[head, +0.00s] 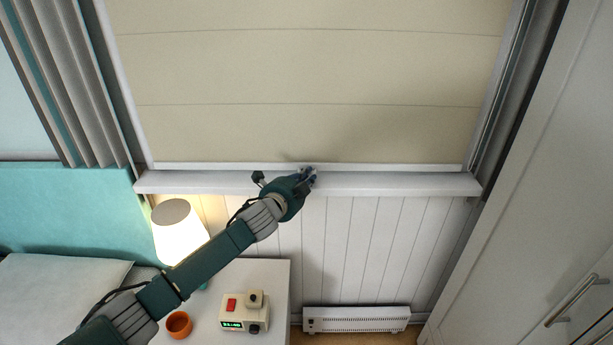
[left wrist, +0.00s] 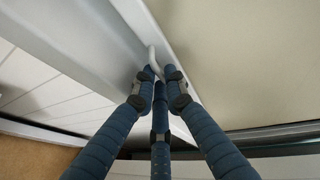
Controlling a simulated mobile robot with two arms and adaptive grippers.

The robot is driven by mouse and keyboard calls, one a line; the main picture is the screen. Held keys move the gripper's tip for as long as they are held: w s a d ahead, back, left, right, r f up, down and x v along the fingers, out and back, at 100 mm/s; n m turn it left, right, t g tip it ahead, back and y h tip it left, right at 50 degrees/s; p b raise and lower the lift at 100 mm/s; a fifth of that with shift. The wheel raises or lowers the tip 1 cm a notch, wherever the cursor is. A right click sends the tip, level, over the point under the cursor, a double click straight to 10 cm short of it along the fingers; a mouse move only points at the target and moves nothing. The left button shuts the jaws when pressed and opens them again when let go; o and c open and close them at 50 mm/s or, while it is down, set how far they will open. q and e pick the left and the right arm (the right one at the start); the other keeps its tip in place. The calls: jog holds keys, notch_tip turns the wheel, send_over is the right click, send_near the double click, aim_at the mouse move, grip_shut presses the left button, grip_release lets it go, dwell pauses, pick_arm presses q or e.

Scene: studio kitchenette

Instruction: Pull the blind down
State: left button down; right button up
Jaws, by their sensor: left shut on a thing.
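The cream blind (head: 310,75) covers the window in the head view, with its white bottom bar (head: 400,167) just above the sill. My left gripper (head: 308,177) is at the middle of this bar. In the left wrist view, my left gripper (left wrist: 163,72) is shut on a pale curved pull handle (left wrist: 152,57) at the bar, and the blind's fabric (left wrist: 245,60) fills the right side. The fingers hide part of the handle. My right gripper is in neither view.
The white window sill (head: 400,184) runs just below the bar. A lit lamp (head: 178,232), an orange cup (head: 179,324) and a small device with a display (head: 244,312) stand on the white bedside table (head: 270,275). A heater (head: 357,319) is by the wall. A white wardrobe (head: 530,200) stands at right.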

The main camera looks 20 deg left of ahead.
pick_arm(q)
jog(key=shift+s+f, duration=0.1)
jog(key=shift+f, duration=0.3)
jog(key=c, duration=2)
grip_release()
jog(key=shift+c, duration=0.2)
jog(key=v, duration=1.2)
jog(key=shift+r, duration=0.15)
